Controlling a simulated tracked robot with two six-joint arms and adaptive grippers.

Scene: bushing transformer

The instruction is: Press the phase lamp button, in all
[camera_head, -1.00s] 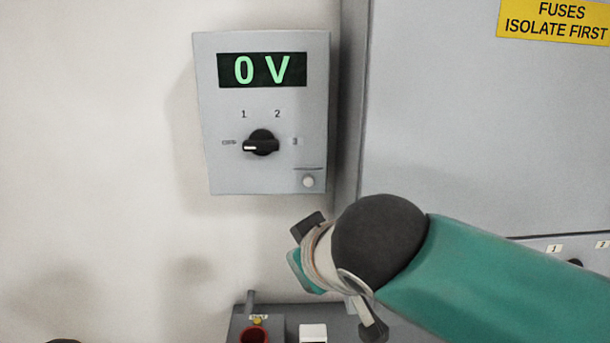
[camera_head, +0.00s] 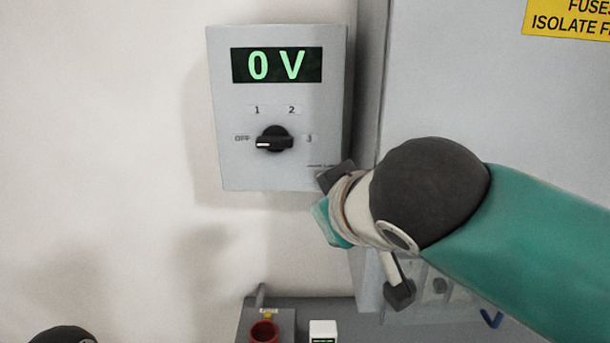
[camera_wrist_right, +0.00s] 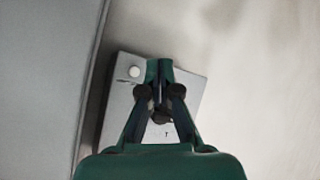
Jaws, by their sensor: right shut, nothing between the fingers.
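The grey wall panel (camera_head: 232,160) shows "0 V" on its green display (camera_head: 276,65). Its black rotary knob (camera_head: 274,139) has its white mark at OFF. In the head view the gripper's wrist end covers the panel's lower right corner.
A large grey cabinet (camera_head: 450,90) with a yellow fuse label (camera_head: 568,18) stands right of the panel. Below are a grey box with a red round part (camera_head: 264,331) and a small white device (camera_head: 323,330). The wall left of the panel is clear.

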